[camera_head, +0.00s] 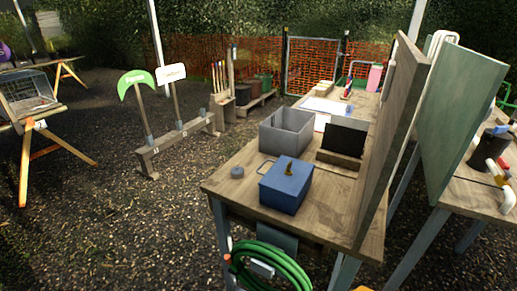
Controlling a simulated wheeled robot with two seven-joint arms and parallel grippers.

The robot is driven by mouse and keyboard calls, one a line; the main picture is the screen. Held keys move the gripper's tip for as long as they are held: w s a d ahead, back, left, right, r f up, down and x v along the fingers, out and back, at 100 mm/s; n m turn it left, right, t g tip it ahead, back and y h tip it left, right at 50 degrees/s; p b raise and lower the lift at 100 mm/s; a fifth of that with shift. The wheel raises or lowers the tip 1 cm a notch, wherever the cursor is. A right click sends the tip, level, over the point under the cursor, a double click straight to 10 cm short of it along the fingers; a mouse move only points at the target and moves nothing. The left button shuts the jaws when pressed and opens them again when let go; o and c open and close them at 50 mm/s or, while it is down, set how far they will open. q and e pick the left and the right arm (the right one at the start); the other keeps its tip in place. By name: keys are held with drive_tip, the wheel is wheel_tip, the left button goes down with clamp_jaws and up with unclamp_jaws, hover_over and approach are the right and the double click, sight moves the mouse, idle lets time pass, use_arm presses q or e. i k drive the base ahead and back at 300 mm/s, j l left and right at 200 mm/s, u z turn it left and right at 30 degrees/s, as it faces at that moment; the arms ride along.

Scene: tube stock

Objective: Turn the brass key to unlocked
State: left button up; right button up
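A small brass key (289,170) shows on top of a blue metal box (284,192). The box sits near the front of the wooden table (225,187), and a thin loop handle stands at its left side. The key is too small to tell which way it is turned. Neither of my grippers shows in the head view.
A grey open bin (286,131) stands behind the blue box, with a dark panel in a wooden stand (343,143) to its right. A small grey disc (237,172) lies left of the box. A tall wooden board (392,135) borders the table's right side. A green hose (275,262) hangs in front.

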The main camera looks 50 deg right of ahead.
sight(289, 172)
drive_tip(key=i+z, duration=0.25)
drive_tip(key=z, duration=0.15)
drive_tip(key=i+j+z, duration=0.1)
drive_tip(key=i+z, duration=0.15)
drive_tip(key=z, duration=0.2)
drive_tip(key=i+j+z, duration=0.15)
drive_tip(key=z, duration=0.25)
drive_tip(key=i+j+z, duration=0.5)
drive_tip(key=z, duration=0.35)
drive_tip(key=j+z, duration=0.3)
drive_tip(key=z, duration=0.2)
drive_tip(key=j+z, duration=0.3)
drive_tip(key=z, duration=0.15)
drive_tip(key=i, duration=0.05)
